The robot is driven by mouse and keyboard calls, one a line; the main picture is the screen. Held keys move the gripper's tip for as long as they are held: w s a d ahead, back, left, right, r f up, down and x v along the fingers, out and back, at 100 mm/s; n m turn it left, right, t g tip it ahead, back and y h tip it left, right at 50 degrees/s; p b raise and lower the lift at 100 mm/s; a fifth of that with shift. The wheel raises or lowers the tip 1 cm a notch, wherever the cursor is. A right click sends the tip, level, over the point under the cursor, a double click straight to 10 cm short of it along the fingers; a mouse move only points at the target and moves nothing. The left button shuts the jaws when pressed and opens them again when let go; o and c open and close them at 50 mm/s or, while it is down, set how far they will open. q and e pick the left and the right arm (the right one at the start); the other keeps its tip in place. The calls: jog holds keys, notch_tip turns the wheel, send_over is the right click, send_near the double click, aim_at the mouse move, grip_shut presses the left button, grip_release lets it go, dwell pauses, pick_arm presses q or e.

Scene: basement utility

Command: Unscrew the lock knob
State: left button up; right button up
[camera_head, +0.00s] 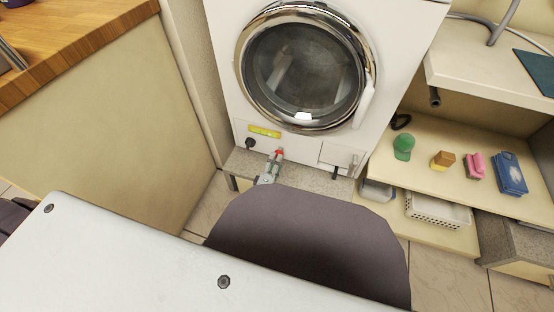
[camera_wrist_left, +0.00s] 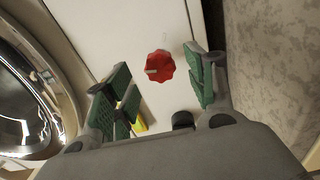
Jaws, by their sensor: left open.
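The red lobed lock knob (camera_wrist_left: 160,67) with a pale pointer mark is on the white front panel of the washing machine (camera_head: 229,70). In the head view a small red part of the knob (camera_head: 279,152) shows at my left gripper (camera_head: 275,160), low on the machine's front. In the left wrist view my left gripper (camera_wrist_left: 158,65) is open, its green-padded fingers to either side of the knob with gaps between. I cannot tell how deep the knob sits between them. My right gripper is not in view.
A black knob (camera_head: 249,143) and a yellow label (camera_head: 264,132) are close by on the panel. The round glass door (camera_head: 305,75) is above. A shelf (camera_head: 445,150) at right holds a green item (camera_head: 403,146), a brush, a pink item and a blue pack (camera_head: 510,172).

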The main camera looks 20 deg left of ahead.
pick_arm(q)
jog(key=s, duration=0.7)
jog(key=shift+s+a, duration=0.15)
dwell(0.8)
jog(key=s+d+r+m+g+h, duration=0.4)
jog(key=d+m+g, duration=0.25)
jog(key=m, duration=0.55)
jog(key=s+a+r+m+g+y, duration=0.2)
jog(key=s+a+r+m+g, duration=0.1)
jog(key=s, duration=0.4)
jog(key=s+a+r+m+g+y+p, duration=0.1)
jog(key=s+a+r+m+g+y, duration=0.1)
jog(key=s+a+r+m+g, duration=0.2)
jog(key=s+a+g, duration=0.1)
jog(key=s+a, duration=0.2)
jog(key=shift+a+r, duration=0.25)
jog(key=shift+r, duration=0.15)
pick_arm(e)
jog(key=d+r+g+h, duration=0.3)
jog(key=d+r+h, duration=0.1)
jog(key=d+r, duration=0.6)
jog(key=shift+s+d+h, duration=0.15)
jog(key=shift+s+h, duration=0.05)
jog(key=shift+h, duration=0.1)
